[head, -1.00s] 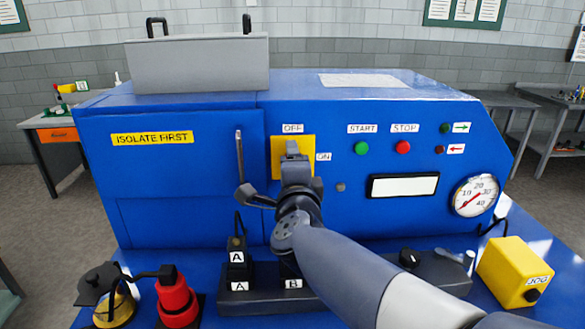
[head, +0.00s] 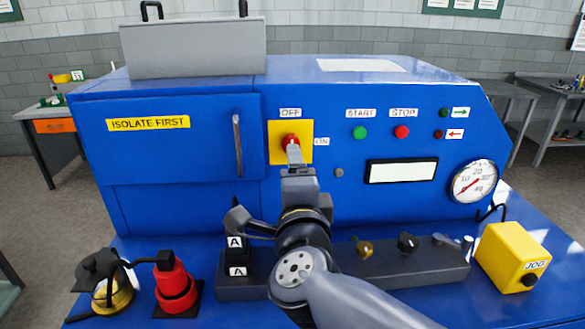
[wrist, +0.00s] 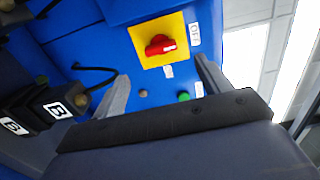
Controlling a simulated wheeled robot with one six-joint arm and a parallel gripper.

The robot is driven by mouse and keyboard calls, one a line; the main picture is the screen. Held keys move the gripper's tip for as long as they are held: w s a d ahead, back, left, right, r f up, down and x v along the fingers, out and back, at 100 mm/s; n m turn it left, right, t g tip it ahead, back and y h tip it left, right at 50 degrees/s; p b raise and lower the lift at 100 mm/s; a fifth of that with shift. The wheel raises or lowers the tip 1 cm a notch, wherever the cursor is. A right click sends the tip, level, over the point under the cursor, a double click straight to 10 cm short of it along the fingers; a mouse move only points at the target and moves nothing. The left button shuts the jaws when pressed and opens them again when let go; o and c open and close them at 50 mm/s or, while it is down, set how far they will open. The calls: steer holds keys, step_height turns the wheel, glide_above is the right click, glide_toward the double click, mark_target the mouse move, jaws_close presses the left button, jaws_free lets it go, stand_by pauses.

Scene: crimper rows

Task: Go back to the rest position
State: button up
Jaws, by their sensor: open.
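My gripper (head: 293,155) is open and empty in front of the machine's yellow switch plate (head: 273,150). In the wrist view my gripper (wrist: 163,82) shows its two fingers spread apart, with nothing between them. The red rotary knob (head: 289,140) is partly hidden behind a finger in the head view. The ON label (head: 321,141) is right of the plate.
A blue machine (head: 180,215) fills the front, with a door handle (head: 238,146) left of the switch. Below my arm is a dark block rack (head: 400,273). A red padlock-like item (head: 174,290), a brass-and-black item (head: 112,292) and a yellow JOG box (head: 512,256) stand at the sides.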

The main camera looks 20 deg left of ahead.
steer(key=shift+s+d, duration=0.3)
steer(key=shift+s, duration=0.2)
steer(key=x, duration=1)
steer(key=shift+w+a+p, duration=0.15)
steer(key=shift+w+p, duration=0.25)
steer(key=shift+s, duration=0.1)
